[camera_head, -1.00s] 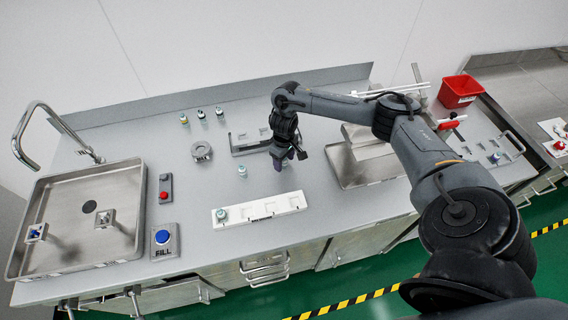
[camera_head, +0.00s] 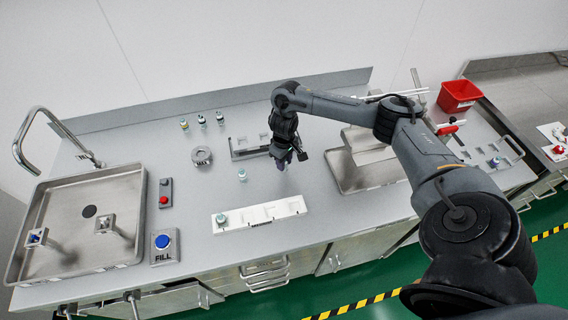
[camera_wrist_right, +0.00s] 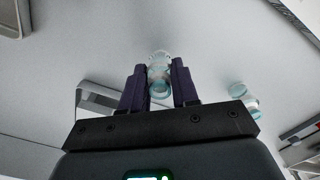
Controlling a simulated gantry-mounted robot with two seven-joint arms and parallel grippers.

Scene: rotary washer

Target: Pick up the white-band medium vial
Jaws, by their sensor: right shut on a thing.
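My right gripper (camera_head: 283,162) is over the middle of the bench, fingers pointing down. In the right wrist view, its two dark fingers (camera_wrist_right: 159,88) are shut on a small clear vial (camera_wrist_right: 159,66) with a pale cap and a whitish, teal-tinted body. I cannot make out its band clearly. The held vial is hidden by the gripper in the head view. Another vial (camera_head: 242,174) stands on the bench to the left of the gripper; a similar vial shows at the right of the wrist view (camera_wrist_right: 244,98). My left gripper is not in view.
A white rack (camera_head: 262,215) holds a vial (camera_head: 221,218) at its left end. Several vials (camera_head: 201,120) stand at the back. A grey ring (camera_head: 202,156), a metal holder (camera_head: 247,148), a sink (camera_head: 75,245) and a red bin (camera_head: 458,94) are around.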

